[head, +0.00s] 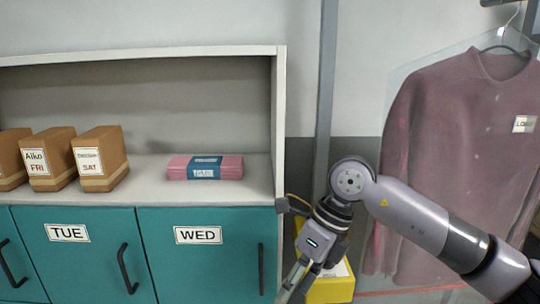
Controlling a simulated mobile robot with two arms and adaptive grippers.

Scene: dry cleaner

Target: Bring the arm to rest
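My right arm (410,215) comes in from the right, bent at a joint in front of the grey post, with its lower part hanging down. My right gripper (297,284) points down beside the right edge of the teal cabinet, in front of a yellow object. Its fingers run to the bottom edge of the picture, so I cannot tell whether they are open or shut. I see nothing held in it. My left arm and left gripper are not in view.
A shelf (145,194) holds several brown packages (101,160) and a pink bundle with a blue band (204,168). Teal doors (200,263) with black handles are below. A bagged mauve garment (455,150) hangs at right. The yellow object (331,287) stands low behind my gripper.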

